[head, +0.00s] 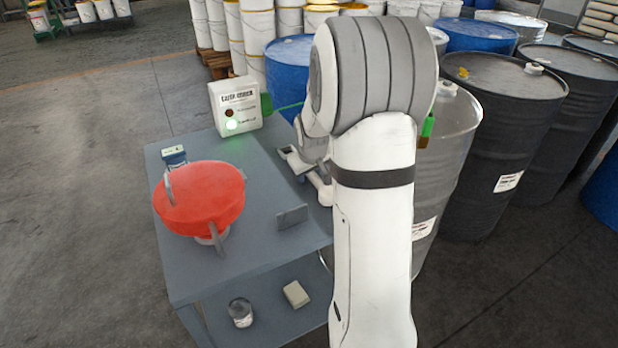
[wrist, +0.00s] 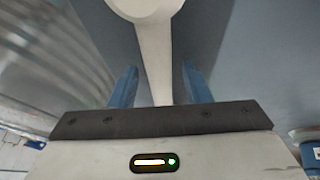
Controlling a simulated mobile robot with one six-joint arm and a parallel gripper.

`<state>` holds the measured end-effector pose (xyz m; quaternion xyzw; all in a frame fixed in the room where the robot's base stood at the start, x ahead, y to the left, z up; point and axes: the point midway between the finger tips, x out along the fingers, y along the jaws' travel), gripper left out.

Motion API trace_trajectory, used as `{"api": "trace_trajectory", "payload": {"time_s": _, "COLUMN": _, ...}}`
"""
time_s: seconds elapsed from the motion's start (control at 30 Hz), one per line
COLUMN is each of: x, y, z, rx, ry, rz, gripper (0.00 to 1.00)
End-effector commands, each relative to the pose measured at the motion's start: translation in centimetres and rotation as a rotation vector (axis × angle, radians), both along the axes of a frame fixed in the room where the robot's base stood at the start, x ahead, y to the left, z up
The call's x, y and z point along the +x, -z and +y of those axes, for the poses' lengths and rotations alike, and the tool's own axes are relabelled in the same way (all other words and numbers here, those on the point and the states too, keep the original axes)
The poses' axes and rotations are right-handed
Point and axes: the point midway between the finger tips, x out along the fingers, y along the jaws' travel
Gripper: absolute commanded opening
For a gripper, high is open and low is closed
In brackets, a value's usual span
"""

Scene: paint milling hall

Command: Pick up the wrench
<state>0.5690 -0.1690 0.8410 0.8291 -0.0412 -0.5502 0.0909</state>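In the wrist view, a pale, smooth piece that appears to be the wrench (wrist: 154,55) has a rounded end at the top and a straight handle running down between my fingers. My gripper (wrist: 160,88) has two blue fingers, one on each side of this handle. A gap shows between the handle and each finger, so my gripper is open around it. In the head view my own arm covers much of the right edge of the grey-blue table (head: 190,285), and I cannot make out the wrench clearly there.
On the table stand a large red bowl-like vessel (head: 205,198), a white box (head: 236,105) with a lit green lamp, a small device (head: 174,155) and a low grey plate (head: 292,217). A can (head: 240,312) sits on the lower shelf. Dark drums (head: 500,120) crowd the right.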

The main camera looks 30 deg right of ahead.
Motion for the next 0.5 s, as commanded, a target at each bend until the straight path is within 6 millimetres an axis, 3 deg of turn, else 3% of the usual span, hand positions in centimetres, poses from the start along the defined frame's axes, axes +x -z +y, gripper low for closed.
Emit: {"api": "trace_trajectory", "payload": {"time_s": 0.5, "x": -0.04, "y": -0.01, "z": -0.06, "rx": 0.000, "ry": 0.001, "rz": 0.001, "gripper": 0.01}}
